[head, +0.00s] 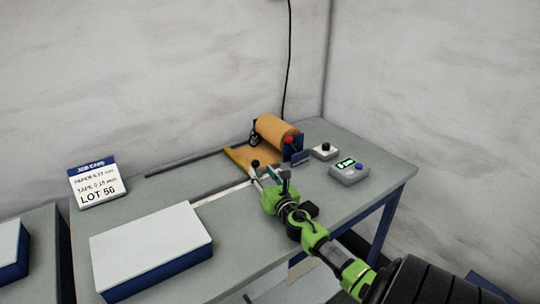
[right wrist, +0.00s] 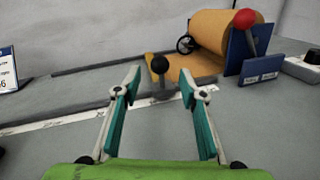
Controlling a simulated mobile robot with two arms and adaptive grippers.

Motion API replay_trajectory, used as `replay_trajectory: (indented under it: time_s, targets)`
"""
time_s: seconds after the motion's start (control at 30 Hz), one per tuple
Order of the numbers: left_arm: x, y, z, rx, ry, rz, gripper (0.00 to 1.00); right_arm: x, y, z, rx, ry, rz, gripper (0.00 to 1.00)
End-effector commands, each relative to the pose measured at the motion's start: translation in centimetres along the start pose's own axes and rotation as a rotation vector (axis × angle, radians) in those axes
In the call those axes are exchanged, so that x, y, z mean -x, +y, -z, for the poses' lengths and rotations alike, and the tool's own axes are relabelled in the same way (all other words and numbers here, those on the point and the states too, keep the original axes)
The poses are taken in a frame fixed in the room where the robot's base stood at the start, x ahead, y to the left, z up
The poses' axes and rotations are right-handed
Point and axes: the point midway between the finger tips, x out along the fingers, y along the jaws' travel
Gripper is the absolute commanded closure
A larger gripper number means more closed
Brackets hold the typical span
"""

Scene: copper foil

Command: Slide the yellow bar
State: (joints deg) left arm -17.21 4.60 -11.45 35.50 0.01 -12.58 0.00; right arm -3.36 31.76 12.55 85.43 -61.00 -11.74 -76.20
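My right gripper (right wrist: 160,80) is open and empty. Its fingertips are spread to either side of the knob in the picture; I cannot tell whether they reach it. My left gripper is not in view.
A red-knobbed lever (right wrist: 245,18) stands beside the roll on a blue bracket (right wrist: 241,50). Right of it are a small box with a black knob (head: 324,150) and a grey display box (head: 348,175). A job card (head: 97,183) and white-topped block (head: 150,250) stand left.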

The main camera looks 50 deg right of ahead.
Motion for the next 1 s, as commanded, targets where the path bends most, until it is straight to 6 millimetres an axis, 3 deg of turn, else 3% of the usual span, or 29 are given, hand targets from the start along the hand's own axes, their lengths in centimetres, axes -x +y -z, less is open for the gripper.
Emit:
replay_trajectory:
  time_s: [0.2, 0.43, 0.87, 0.97, 1.0]
  targets:
    - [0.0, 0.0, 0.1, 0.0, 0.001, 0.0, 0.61, 4.3, 0.0, 0.1, -0.002, 0.002, 0.0, 0.62]
    - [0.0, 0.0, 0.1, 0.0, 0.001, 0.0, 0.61, 7.0, 0.0, 0.0, -0.001, 0.001, 0.0, 0.62]
    - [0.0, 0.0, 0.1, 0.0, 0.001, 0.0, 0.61, 7.5, 0.0, -0.1, -0.001, -0.001, -0.001, 0.62]
    - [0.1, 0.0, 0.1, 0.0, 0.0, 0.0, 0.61, 7.0, 1.6, -0.3, 0.004, -0.005, -0.038, 0.62]
    - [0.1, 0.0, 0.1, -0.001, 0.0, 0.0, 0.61, 6.6, 3.3, -0.5, 0.01, -0.007, -0.076, 0.62]
